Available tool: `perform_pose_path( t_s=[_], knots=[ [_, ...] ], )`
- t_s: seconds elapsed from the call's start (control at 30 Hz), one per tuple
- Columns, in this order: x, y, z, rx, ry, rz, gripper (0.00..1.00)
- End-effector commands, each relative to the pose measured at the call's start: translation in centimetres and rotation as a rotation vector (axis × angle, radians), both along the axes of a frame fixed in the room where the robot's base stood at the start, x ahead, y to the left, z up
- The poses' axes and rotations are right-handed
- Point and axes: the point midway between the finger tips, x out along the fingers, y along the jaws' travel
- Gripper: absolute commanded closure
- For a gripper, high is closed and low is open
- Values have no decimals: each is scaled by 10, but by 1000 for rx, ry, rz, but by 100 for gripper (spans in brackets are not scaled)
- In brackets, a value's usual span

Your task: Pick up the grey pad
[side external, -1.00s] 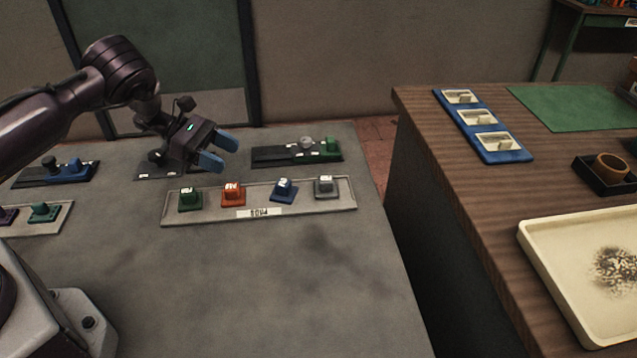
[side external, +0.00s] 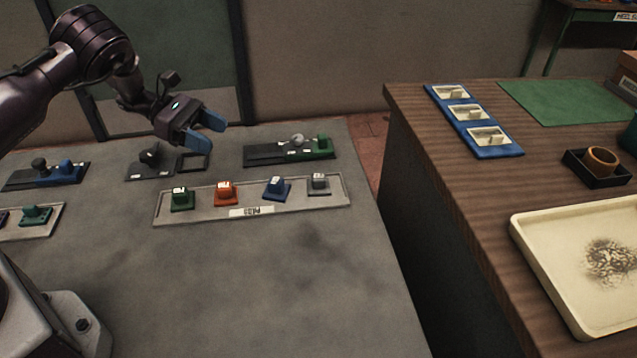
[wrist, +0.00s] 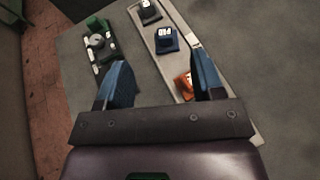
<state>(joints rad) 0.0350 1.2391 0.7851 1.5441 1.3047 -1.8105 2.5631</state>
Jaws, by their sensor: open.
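The grey pad (side external: 319,184) sits at the right end of a pale tray (side external: 300,206), in line with a blue pad (side external: 276,187), an orange pad (side external: 226,192) and a green pad (side external: 182,198). In the wrist view the grey pad (wrist: 150,10) is at the top edge, partly cut off, beyond the blue pad (wrist: 167,38). My gripper (side external: 206,137) is open and empty, with blue fingers. It is in the air above and behind the tray, to the left of the grey pad. In the wrist view it (wrist: 160,85) points toward the tray and a black fixture.
A black fixture (side external: 262,154) with a grey knob and a green block stands behind the tray's right part. A dark fixture (side external: 150,165) is below my gripper. The grey table's front (side external: 270,290) is clear. A wooden bench (side external: 470,200) stands right across a gap.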

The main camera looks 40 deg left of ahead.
Motion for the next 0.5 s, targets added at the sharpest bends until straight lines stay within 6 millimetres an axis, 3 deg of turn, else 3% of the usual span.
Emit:
perform_pose_path(
  t_s=[0.03,0.17,0.5],
  knots=[
    [1,0,21,-1,-10,1,38],
    [0,0,64,-1,-9,1,38],
    [57,-58,18,200,200,258,38]
  ],
)
